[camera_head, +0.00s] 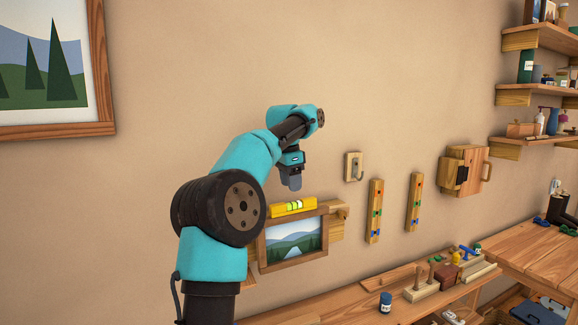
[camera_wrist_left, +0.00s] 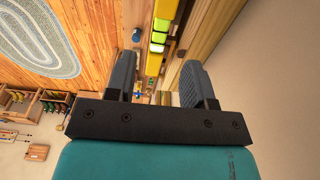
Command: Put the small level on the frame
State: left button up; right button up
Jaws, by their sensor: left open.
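The small yellow level (camera_head: 294,207) with green vials lies along the top edge of the picture frame (camera_head: 263,247) on the wall, slightly tilted in the picture. The frame holds a mountain landscape. My left gripper (camera_head: 291,186) is just above the level, fingers pointing down, and looks apart from it. In the left wrist view, my left gripper (camera_wrist_left: 158,80) has its two grey fingers spread wide. The level (camera_wrist_left: 154,62) shows beyond and between them, with nothing clamped. My right gripper is in neither view.
A hook on a wooden plate (camera_head: 353,166) and two peg strips (camera_head: 375,211) hang right of the frame. A bench (camera_head: 335,306) with small items runs below. A larger picture (camera_head: 58,131) hangs at upper left. The wall above my gripper is bare.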

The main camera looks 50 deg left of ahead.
aim_at(289, 202)
pick_arm(q)
jog(key=shift+s+a+r, duration=0.1)
jog(key=shift+s+r, duration=0.05)
jog(key=shift+r, duration=1.2)
jog(key=shift+s+r, duration=0.15)
jog(key=shift+r, duration=1.15)
